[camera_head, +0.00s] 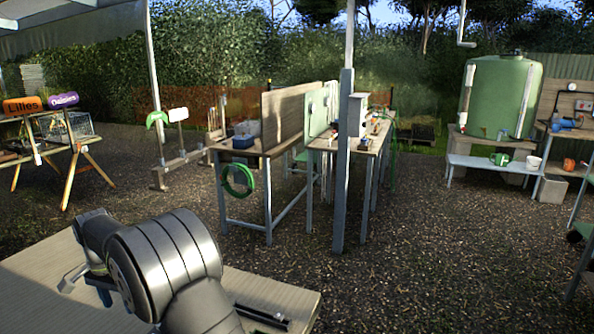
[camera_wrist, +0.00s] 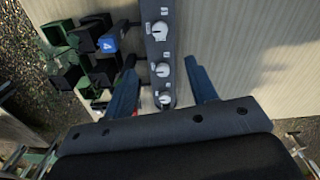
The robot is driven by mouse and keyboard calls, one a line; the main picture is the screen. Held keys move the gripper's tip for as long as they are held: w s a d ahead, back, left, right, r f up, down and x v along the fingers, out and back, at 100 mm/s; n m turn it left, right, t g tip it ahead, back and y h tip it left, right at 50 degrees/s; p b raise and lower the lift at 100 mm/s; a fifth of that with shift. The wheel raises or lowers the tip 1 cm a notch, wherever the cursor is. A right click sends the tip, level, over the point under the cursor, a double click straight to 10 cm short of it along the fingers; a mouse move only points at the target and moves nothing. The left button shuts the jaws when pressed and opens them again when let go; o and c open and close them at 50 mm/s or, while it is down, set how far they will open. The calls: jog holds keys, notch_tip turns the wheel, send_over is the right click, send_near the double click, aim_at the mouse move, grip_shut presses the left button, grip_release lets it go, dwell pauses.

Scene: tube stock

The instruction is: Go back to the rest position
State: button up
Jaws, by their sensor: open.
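My gripper (camera_wrist: 160,64) is open in the wrist view, with its two blue-grey fingers apart. Between and beyond the fingers is a dark strip (camera_wrist: 161,88) with three pale round knobs on a wooden table (camera_wrist: 245,35). I see nothing held between the fingers; the gap to the strip is hard to judge. In the head view my gripper (camera_head: 82,284) is low at the left over the table (camera_head: 30,300), mostly hidden behind my grey arm.
Black and green square containers (camera_wrist: 75,58), one with a blue tag marked 4, cluster left of the strip. In the head view, a dark rail (camera_head: 262,318) lies at the table's right end. Workbenches (camera_head: 240,150) and a green tank (camera_head: 500,95) stand farther off across open gravel.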

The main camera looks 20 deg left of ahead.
notch_tip(320, 180, down, 16)
jog(key=shift+r, duration=0.15)
jog(key=shift+f+n, duration=0.2)
jog(key=shift+n, duration=0.1)
jog(key=n, duration=0.3)
jog(key=shift+r+n, duration=0.1)
jog(key=shift+n, duration=0.3)
jog(key=n, duration=0.8)
jog(key=shift+n, duration=0.3)
jog(key=n, duration=0.4)
dwell(1.2)
